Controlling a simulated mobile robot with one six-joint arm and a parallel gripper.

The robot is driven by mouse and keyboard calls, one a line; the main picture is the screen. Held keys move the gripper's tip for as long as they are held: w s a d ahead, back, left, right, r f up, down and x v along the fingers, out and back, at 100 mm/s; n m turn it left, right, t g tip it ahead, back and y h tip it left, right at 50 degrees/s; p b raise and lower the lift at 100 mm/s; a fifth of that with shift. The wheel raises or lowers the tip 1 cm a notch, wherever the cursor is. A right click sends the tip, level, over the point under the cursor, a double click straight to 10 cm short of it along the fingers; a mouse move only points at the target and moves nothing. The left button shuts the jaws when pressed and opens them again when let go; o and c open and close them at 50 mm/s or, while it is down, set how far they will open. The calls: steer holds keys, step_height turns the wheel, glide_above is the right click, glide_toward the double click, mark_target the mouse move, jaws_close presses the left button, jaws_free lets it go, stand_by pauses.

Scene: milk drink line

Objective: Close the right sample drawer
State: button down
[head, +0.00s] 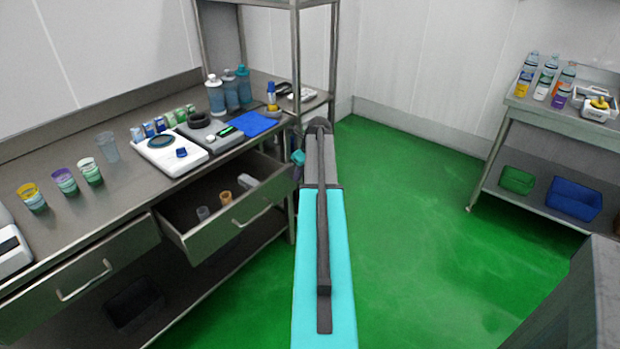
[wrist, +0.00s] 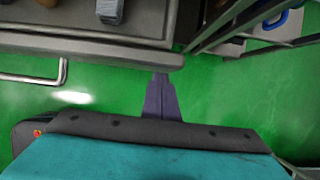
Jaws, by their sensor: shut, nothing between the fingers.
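The right sample drawer (head: 225,228) is pulled out from under the steel bench, with a few small cups and a grey item inside. Its front has a bar handle (wrist: 62,72). In the wrist view its front panel (wrist: 100,48) crosses the top. My gripper (wrist: 161,76) is shut and empty, its dark purple fingers pointing at the right end of that panel. The fingertips are close to the panel; I cannot tell whether they touch. In the head view my arm hides most of the gripper. The left drawer (head: 85,280) looks shut.
The bench top (head: 125,190) carries cups, a scale (head: 170,150), a blue cloth (head: 253,123) and bottles. A bench leg and shelf frame (head: 296,70) stand just right of the drawer. The green floor is clear to the right, up to another table (head: 560,120).

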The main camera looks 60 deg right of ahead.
mark_target(273, 159)
steer(key=w+p, duration=0.1)
steer(key=w, duration=0.4)
steer(key=w+d, duration=0.1)
steer(key=w, duration=0.5)
steer(key=w+p, duration=0.1)
steer(key=w, duration=0.5)
steer(key=shift+w+d+p, duration=0.1)
steer(key=shift+d+p, duration=0.1)
steer(key=shift+p, duration=0.15)
steer(key=shift+w+r, duration=0.1)
steer(key=shift+w, duration=0.25)
steer(key=shift+w+a, duration=0.1)
steer(key=shift+w, duration=0.05)
steer(key=shift+s+a+p, duration=0.15)
steer(key=shift+s+p, duration=0.15)
steer(key=shift+s, duration=0.3)
steer(key=s, duration=0.4)
steer(key=shift+r+p, duration=0.1)
steer(key=shift+p, duration=0.2)
steer(key=b+v, duration=0.1)
steer(key=v, duration=0.8)
steer(key=shift+r+b, duration=0.25)
steer(key=shift+b, duration=0.1)
